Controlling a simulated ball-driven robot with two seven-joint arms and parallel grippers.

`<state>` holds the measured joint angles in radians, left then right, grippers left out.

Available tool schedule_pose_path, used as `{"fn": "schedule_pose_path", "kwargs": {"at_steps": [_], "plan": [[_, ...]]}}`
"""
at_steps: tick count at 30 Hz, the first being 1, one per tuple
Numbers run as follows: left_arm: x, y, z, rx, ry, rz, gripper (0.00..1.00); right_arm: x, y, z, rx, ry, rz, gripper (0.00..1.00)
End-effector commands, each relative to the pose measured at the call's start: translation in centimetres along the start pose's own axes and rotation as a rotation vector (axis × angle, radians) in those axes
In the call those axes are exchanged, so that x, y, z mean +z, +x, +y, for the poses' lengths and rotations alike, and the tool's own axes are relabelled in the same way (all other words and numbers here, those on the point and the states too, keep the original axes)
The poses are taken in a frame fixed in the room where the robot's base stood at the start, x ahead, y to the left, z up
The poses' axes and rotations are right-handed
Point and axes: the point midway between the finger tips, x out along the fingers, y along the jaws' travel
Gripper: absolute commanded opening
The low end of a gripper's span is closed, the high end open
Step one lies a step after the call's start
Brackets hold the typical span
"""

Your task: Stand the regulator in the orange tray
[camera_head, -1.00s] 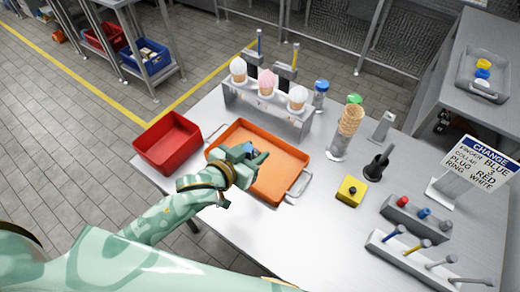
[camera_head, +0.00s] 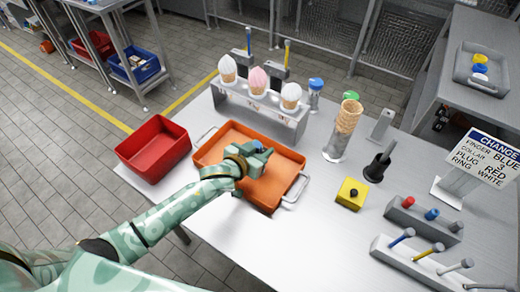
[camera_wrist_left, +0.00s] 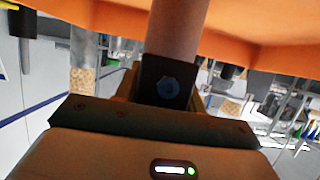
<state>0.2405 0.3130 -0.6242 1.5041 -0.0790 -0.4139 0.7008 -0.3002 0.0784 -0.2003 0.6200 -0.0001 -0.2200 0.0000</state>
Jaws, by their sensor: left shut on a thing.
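The orange tray (camera_head: 284,184) lies on the metal table, with a wire handle at each end. My left gripper (camera_head: 262,152) is over the middle of the tray, shut on a mostly hidden thing that I take to be the regulator. A small blue part of it (camera_head: 259,149) shows at the fingers in the head view. In the left wrist view a greyish cylinder (camera_wrist_left: 175,30) extends from the jaws toward the orange tray surface (camera_wrist_left: 260,25). I cannot tell whether it touches the tray floor. My right gripper is out of view.
A red bin (camera_head: 153,148) stands left of the tray. A rack (camera_head: 262,108) with several cones stands behind it. To the right are a stack of cones (camera_head: 348,116), a yellow block (camera_head: 352,193), two peg holders and a sign (camera_head: 487,157). The table in front of the tray is clear.

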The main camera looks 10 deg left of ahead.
Motion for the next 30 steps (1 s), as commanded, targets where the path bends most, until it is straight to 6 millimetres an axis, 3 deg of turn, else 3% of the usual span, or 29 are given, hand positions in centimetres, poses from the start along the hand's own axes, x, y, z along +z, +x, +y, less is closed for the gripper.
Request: {"fn": "schedule_pose_path", "kwargs": {"at_steps": [6, 7, 9, 20, 30], "plan": [[0.3, 0.1, 0.0, 0.0, 0.0, 0.001, 0.07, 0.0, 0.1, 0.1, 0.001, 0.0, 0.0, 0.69], [0.2, 0.1, 0.0, 0.0, 0.001, 0.0, 0.48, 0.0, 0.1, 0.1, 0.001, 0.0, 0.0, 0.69], [0.2, 0.1, 0.0, 0.0, 0.001, 0.0, 0.62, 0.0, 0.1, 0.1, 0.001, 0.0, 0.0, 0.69], [-0.1, -0.5, 0.0, 0.0, 0.0, -0.001, 0.62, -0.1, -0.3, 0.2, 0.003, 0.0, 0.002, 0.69], [-0.2, -8.1, 0.0, -0.001, 0.0, -0.002, 0.62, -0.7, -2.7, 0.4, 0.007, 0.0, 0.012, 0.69]]}}
